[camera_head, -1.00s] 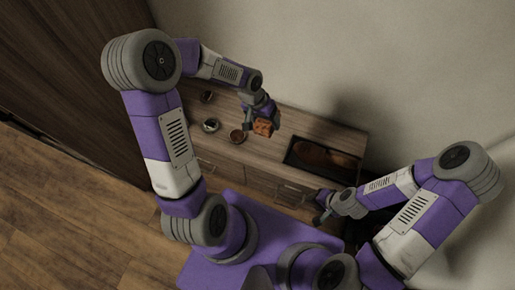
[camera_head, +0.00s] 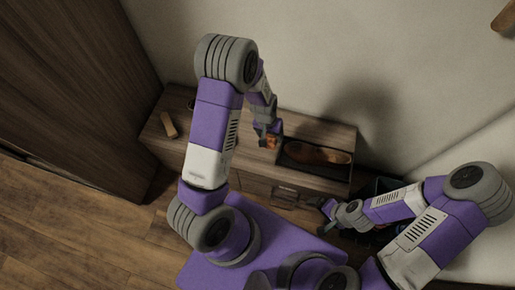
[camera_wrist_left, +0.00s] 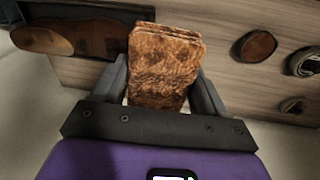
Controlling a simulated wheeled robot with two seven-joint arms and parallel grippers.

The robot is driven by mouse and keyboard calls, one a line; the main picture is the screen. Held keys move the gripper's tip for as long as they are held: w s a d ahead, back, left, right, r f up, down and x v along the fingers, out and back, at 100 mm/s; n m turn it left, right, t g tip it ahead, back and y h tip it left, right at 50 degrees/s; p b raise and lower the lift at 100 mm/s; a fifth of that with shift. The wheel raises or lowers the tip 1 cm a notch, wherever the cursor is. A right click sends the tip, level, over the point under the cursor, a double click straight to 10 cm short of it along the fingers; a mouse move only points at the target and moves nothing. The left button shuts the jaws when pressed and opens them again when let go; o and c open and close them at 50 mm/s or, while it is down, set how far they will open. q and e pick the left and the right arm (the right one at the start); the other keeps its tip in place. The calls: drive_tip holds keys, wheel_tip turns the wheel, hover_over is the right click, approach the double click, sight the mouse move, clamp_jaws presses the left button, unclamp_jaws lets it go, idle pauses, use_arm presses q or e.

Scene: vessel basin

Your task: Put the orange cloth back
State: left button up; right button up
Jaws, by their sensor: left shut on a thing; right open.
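The orange-brown, folded cloth (camera_wrist_left: 165,65) stands between the fingers of my left gripper (camera_wrist_left: 163,88) in the left wrist view. In the head view my left gripper (camera_head: 267,130) is shut on the cloth (camera_head: 272,142), over the cabinet top just left of the dark basin (camera_head: 290,163). Whether the cloth touches the surface I cannot tell. My right gripper (camera_head: 328,208) is open and empty, low in front of the cabinet's right part.
A long brown object (camera_head: 318,153) lies in the basin. A tan block (camera_head: 168,124) is on the left of the wooden cabinet top (camera_head: 154,137). The left wrist view shows a round brown bowl (camera_wrist_left: 255,47) and two dark round items (camera_wrist_left: 304,62) on the wood.

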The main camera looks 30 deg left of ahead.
use_arm(q)
drive_tip(key=y, duration=0.1)
hover_over(257, 148)
wheel_tip(257, 148, down, 7)
drive_tip(key=shift+n, duration=0.4)
wheel_tip(257, 148, down, 10)
drive_tip(key=b, duration=0.4)
drive_tip(key=shift+s+d+f, duration=0.1)
drive_tip(key=shift+s+f, duration=0.05)
drive_tip(key=shift+f, duration=0.05)
drive_tip(key=shift+r, duration=0.1)
drive_tip(key=shift+f, duration=0.2)
drive_tip(key=o, duration=1)
drive_tip(key=shift+r, duration=0.2)
